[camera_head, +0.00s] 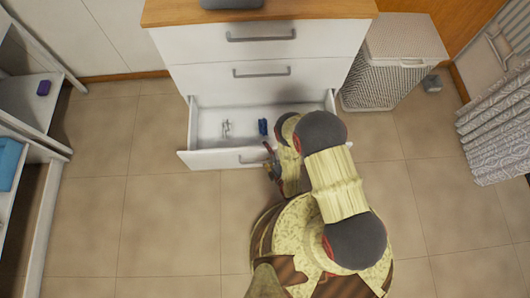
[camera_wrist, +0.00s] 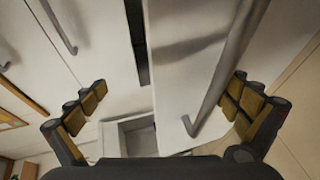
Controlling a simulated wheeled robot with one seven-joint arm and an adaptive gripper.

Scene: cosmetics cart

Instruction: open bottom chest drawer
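The white chest (camera_head: 255,50) stands at the back, and its bottom drawer (camera_head: 215,160) is pulled well out. Its grey bar handle (camera_head: 250,160) is on the drawer's front. My gripper (camera_head: 271,164) is at the right end of this handle, partly hidden by my arm. In the wrist view my gripper (camera_wrist: 169,84) has its fingers spread wide. A bar handle (camera_wrist: 220,75) on a white front runs just inside the right finger, close to it; contact is unclear.
A small blue item (camera_head: 263,127) and a small whitish item (camera_head: 226,128) lie in the drawer. The two upper drawers are shut. A woven white basket (camera_head: 385,75) stands right of the chest. Open shelving (camera_head: 35,100) is at the left. The tiled floor (camera_head: 160,220) left of my base is clear.

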